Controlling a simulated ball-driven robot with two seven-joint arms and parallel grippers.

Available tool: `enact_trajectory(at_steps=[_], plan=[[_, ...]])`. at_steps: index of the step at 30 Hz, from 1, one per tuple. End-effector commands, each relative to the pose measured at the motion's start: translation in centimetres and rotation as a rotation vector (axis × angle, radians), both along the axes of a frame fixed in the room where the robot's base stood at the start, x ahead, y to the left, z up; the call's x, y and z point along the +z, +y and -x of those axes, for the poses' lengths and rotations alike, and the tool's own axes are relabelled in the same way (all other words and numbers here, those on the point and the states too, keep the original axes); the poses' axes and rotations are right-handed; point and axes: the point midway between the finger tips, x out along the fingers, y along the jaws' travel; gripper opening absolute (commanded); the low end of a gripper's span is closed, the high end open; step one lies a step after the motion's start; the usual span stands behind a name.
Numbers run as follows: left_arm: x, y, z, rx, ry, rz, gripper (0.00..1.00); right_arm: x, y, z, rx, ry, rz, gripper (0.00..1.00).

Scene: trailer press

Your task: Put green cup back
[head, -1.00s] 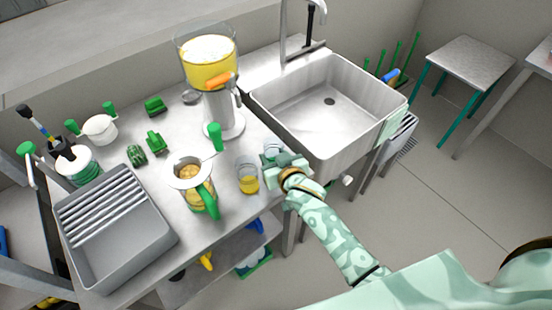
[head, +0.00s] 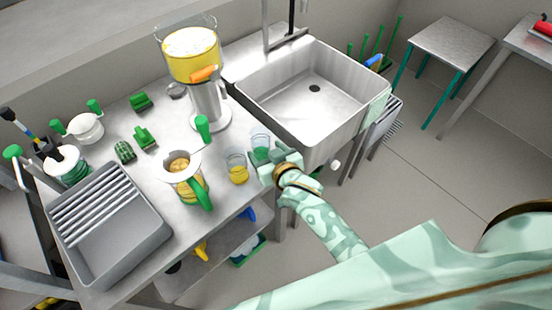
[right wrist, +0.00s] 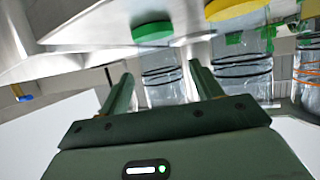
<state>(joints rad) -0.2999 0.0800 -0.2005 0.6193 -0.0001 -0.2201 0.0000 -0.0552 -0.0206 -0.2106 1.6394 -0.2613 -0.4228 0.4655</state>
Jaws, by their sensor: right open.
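The green cup (head: 260,147) is a clear glass with green at its base. It stands upright near the front edge of the steel table, beside a similar cup with yellow (head: 237,168). My right gripper (head: 268,160) is open at the cup's near right side in the head view. In the right wrist view, which looks upside down, the green cup (right wrist: 160,75) shows ahead of and between the spread fingers of the gripper (right wrist: 163,85). I cannot tell whether they touch it. The yellow cup (right wrist: 238,65) is just beside it. My left gripper is not in view.
A steel sink (head: 315,95) lies right of the cups. A yellow-filled dispenser (head: 190,55), a pitcher with a green handle (head: 185,178), a grey ribbed tray (head: 150,235) and a white pot (head: 85,128) stand on the table. A stool (head: 452,48) is at back right.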

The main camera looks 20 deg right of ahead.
Motion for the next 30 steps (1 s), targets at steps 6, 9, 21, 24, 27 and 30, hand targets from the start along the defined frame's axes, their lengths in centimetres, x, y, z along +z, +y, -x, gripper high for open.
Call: enact_trajectory(at_steps=[6, 9, 21, 24, 27, 30], plan=[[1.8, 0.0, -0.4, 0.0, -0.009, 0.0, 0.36, 2.3, -0.5, 4.8, -0.001, 0.001, 0.0, 0.65], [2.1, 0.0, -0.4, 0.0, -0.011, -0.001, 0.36, 2.8, -0.6, 6.2, -0.001, 0.0, 0.0, 0.65], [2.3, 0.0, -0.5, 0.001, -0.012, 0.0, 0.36, 2.8, -0.7, 7.5, 0.001, 0.006, 0.002, 0.65], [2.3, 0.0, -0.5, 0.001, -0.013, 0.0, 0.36, -0.2, -0.6, 8.4, 0.017, 0.066, 0.021, 0.65], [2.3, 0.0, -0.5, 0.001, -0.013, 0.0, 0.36, -7.3, -0.8, 11.5, 0.053, 0.214, 0.06, 0.65], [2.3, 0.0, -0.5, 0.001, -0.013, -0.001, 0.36, -16.4, -1.7, 17.7, 0.101, 0.422, 0.112, 0.65]])
